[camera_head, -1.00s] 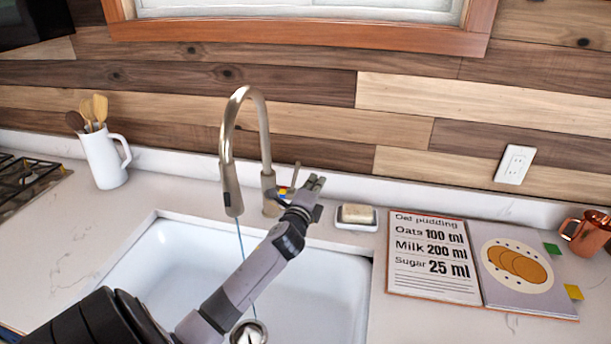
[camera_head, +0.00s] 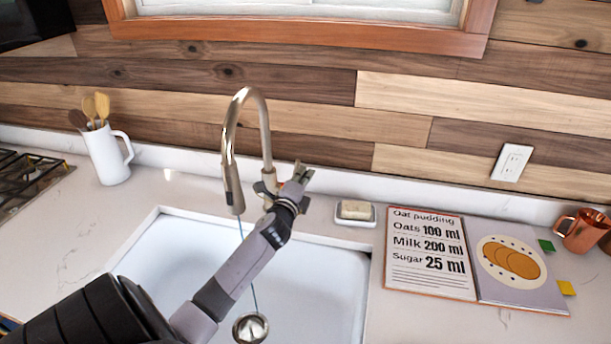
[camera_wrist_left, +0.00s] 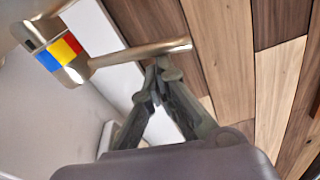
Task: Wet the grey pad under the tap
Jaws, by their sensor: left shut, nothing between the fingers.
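The metal tap (camera_head: 228,165) arches over the white sink, and a thin blue stream (camera_head: 246,262) runs from its spout to the drain. My left gripper (camera_head: 301,174) is at the tap's base, partly covering the lever. In the left wrist view the lever (camera_wrist_left: 125,54) sticks out from the tap body with its red, yellow and blue label (camera_wrist_left: 58,50). My left fingers (camera_wrist_left: 152,78) are shut and empty, at or just beside the lever; contact is unclear. No pad clearly grey shows; a pale block (camera_head: 355,209) sits in a small white dish. My right gripper is out of view.
The white sink (camera_head: 180,255) has a metal drain (camera_head: 250,327). An open recipe book (camera_head: 430,270) lies to its right, with a copper mug (camera_head: 582,230) beyond. A white utensil jug (camera_head: 108,155) and gas hob (camera_head: 30,180) are at left.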

